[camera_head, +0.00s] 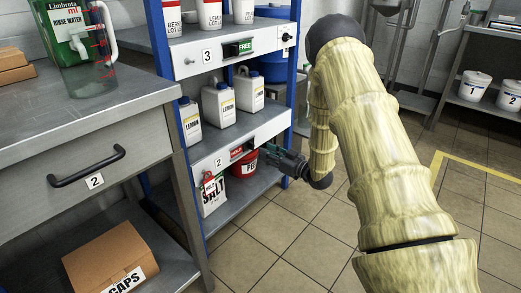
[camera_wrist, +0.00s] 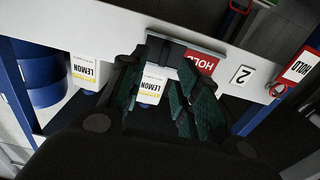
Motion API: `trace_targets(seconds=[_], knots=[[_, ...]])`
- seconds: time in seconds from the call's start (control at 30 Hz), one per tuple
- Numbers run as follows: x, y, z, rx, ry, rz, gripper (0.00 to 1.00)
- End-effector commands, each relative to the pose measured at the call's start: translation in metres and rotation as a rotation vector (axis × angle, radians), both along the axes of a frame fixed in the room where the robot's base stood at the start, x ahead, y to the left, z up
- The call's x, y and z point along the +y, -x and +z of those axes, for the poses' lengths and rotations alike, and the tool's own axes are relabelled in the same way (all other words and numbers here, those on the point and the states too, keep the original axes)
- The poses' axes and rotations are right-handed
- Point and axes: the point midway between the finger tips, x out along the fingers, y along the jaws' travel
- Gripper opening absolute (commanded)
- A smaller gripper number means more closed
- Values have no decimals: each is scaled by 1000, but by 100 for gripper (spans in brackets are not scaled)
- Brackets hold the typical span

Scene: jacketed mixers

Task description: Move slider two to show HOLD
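Slider two is a sign frame (camera_wrist: 185,40) on the white front edge of the lower shelf, beside the "2" plate (camera_head: 218,162). A red HOLD face (camera_wrist: 202,62) shows in its window, upside down in the wrist view, and a small red patch shows in the head view (camera_head: 237,153). My gripper (camera_head: 268,152) is at the right of that window. Its dark green fingers (camera_wrist: 167,62) are apart, with a lemon bottle label visible between them. They overlap part of the frame in the wrist view. The slider's handle is hidden, and I cannot tell whether the fingers touch it.
Slider three (camera_head: 240,48) above shows green FREE. A steel bench (camera_head: 130,100) is at left.

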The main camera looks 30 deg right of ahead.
Motion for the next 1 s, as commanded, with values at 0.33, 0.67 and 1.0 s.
trace_targets(seconds=[0.33,0.67,1.0], knots=[[-18,48,0,0,0,-1,32],[-21,57,0,0,1,0,32],[-21,56,0,0,1,0,32]])
